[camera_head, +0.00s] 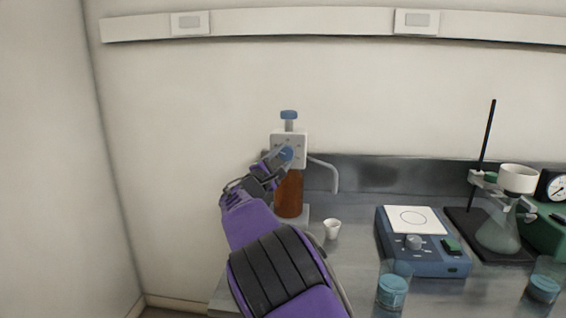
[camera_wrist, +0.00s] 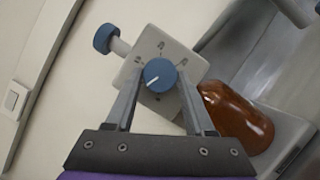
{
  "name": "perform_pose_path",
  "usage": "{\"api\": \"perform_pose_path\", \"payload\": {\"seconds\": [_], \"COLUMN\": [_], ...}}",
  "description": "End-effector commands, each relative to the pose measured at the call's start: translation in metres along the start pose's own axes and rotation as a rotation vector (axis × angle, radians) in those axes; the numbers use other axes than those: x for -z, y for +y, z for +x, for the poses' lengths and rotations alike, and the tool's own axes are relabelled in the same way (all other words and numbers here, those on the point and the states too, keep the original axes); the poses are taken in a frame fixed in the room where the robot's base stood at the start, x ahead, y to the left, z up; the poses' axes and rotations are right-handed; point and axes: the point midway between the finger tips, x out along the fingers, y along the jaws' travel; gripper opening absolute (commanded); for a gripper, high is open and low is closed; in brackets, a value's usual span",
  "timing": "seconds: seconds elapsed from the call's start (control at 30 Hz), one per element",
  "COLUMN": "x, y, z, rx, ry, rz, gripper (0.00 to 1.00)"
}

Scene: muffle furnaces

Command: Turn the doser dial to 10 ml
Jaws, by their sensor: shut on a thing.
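The doser (camera_head: 291,139) is a white block with a blue knob on top, on an amber bottle (camera_head: 289,194). Its round blue dial (camera_wrist: 160,75) faces me in the wrist view, with a white pointer line toward the picture's lower left. Small marks surround the dial; their numbers are too small to read. My gripper (camera_wrist: 159,88) has one finger on either side of the dial and is shut on it. In the head view my gripper (camera_head: 276,161) partly covers the dial (camera_head: 286,153) and the bottle.
A white cup (camera_head: 332,229) stands on the bench right of the bottle, near the doser's spout (camera_head: 328,172). A blue stirrer plate (camera_head: 422,256), beakers with blue liquid (camera_head: 392,290) and a flask on a stand (camera_head: 498,236) are farther right. The wall is behind.

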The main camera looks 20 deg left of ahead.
Motion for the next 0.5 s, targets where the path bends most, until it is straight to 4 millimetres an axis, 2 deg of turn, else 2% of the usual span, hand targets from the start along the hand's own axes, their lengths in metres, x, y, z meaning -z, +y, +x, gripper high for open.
{"api": "perform_pose_path", "payload": {"seconds": [0.2,0.5], "x": [-0.0004,-0.0004], "y": [0.0009,0.0013], "z": [0.0002,0.0003], "rx": [0.042,0.064], "ry": [-0.001,-0.001], "rz": [0.098,0.152], "gripper": [0.00,0.00]}}
